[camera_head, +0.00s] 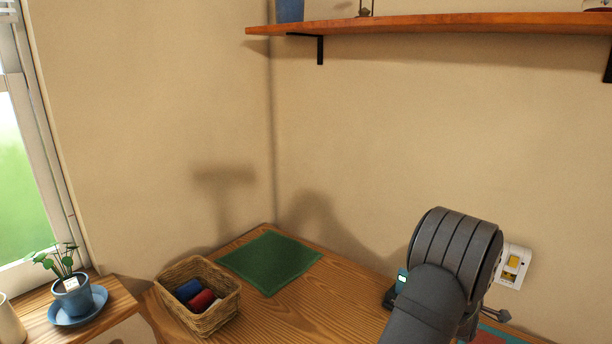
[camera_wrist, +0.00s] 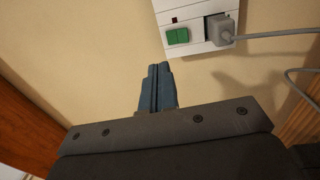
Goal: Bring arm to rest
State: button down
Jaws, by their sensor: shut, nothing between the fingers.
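My gripper shows in the wrist view (camera_wrist: 158,72), its two blue-grey fingers together with nothing between them. It points toward the wall, just below a white wall socket plate (camera_wrist: 195,22) with a green switch (camera_wrist: 178,37) and a grey plug (camera_wrist: 220,30) in it. I cannot tell how far the fingertips are from the wall. In the head view my dark grey arm rises at the lower right and hides the gripper itself.
A wooden desk (camera_head: 335,305) holds a green mat (camera_head: 270,262) and a wicker basket (camera_head: 222,318) with rolled items. A small dark device (camera_head: 390,298) stands beside my arm. A wooden shelf (camera_head: 450,24) hangs above. A potted plant (camera_head: 72,296) stands at left by the window.

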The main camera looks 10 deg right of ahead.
jog(key=shift+s+a+f, duration=1.05)
jog(key=shift+a+f, duration=0.05)
jog(key=shift+f, duration=0.15)
